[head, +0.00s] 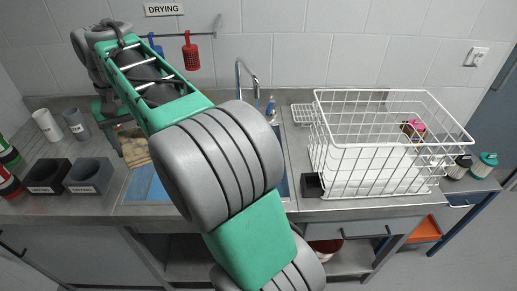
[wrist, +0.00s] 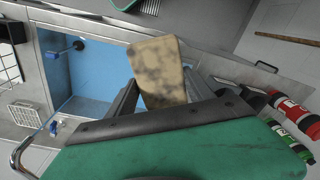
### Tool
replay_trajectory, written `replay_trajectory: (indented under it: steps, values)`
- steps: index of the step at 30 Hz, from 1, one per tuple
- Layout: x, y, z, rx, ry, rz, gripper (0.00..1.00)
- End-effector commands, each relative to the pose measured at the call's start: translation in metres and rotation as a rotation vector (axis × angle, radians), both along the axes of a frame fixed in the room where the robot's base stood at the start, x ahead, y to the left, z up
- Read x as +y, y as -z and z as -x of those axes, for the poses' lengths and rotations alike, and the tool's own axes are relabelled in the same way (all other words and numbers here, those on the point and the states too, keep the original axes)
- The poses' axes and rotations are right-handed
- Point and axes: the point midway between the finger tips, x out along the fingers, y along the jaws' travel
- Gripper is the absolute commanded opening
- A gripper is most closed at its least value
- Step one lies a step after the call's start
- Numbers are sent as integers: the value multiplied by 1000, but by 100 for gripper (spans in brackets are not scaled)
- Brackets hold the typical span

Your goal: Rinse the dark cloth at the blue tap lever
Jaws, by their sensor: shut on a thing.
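My gripper (wrist: 160,88) is shut on a tan, rectangular piece with dark blotches (wrist: 158,68); it looks like a stained cloth or sponge. No plainly dark cloth shows. In the head view the tan piece (head: 135,150) is at the left end of the blue sink basin (head: 150,187), partly behind my arm. In the wrist view the basin (wrist: 100,72) lies to the left of the held piece. A chrome tap (head: 239,72) rises behind the sink. A small blue part (head: 270,103) stands right of it, perhaps the lever. It also shows in the wrist view (wrist: 54,127).
A white wire basket (head: 365,150) stands on the right counter. A black bin (head: 48,176) and a grey bin (head: 88,176) stand left of the sink, with two cups (head: 47,125) behind. My arm hides much of the sink.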

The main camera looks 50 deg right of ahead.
Motion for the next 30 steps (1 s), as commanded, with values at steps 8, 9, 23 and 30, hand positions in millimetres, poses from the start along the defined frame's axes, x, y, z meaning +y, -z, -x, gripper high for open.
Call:
replay_trajectory:
  steps: [8, 9, 23, 30]
  values:
    - [-168, 76, 42, -146, 192, -9, 22]
    - [-191, 86, 53, -172, 221, -9, 22]
    - [-340, 161, 194, -439, 475, 39, 22]
    - [-347, 163, 186, -447, 479, 41, 22]
